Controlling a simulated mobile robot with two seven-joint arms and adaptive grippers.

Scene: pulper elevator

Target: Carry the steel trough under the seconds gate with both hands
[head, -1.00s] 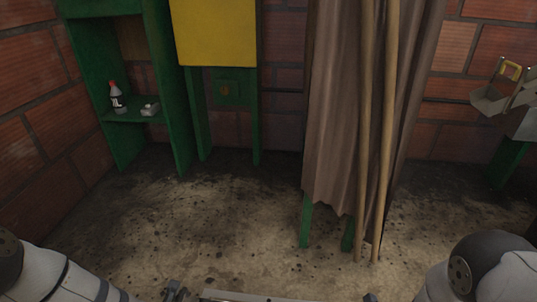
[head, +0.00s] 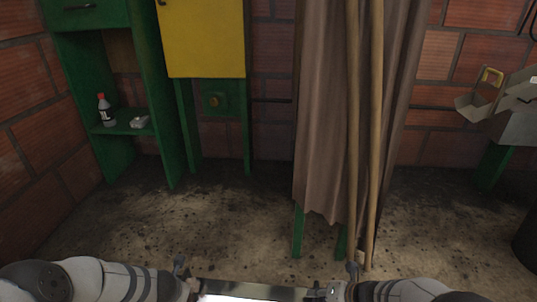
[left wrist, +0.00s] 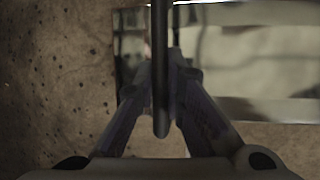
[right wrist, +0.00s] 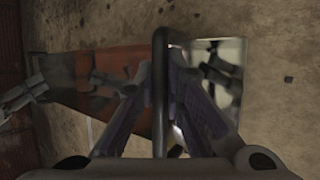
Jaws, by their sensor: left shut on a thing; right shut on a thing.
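The steel trough (head: 250,291) shows at the bottom middle of the head view, its near part cut off by the frame. My left gripper (head: 181,275) is shut at its left end, and my right gripper (head: 338,287) at its right end. In the left wrist view a dark bar handle (left wrist: 160,75) runs between the fingers, with shiny steel (left wrist: 250,60) behind. The right wrist view shows a similar handle (right wrist: 160,90) between the fingers. A steel chute with a yellow handle (head: 490,76) stands at the far right; I cannot tell whether it is the seconds gate.
A brown curtain (head: 325,120) and two wooden poles (head: 376,130) stand ahead, near the middle. A green shelf (head: 125,125) with a bottle (head: 105,110) and a yellow panel (head: 205,38) are at the left. A dark round object (head: 527,240) is at the right edge. Some floor (head: 200,220) is clear.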

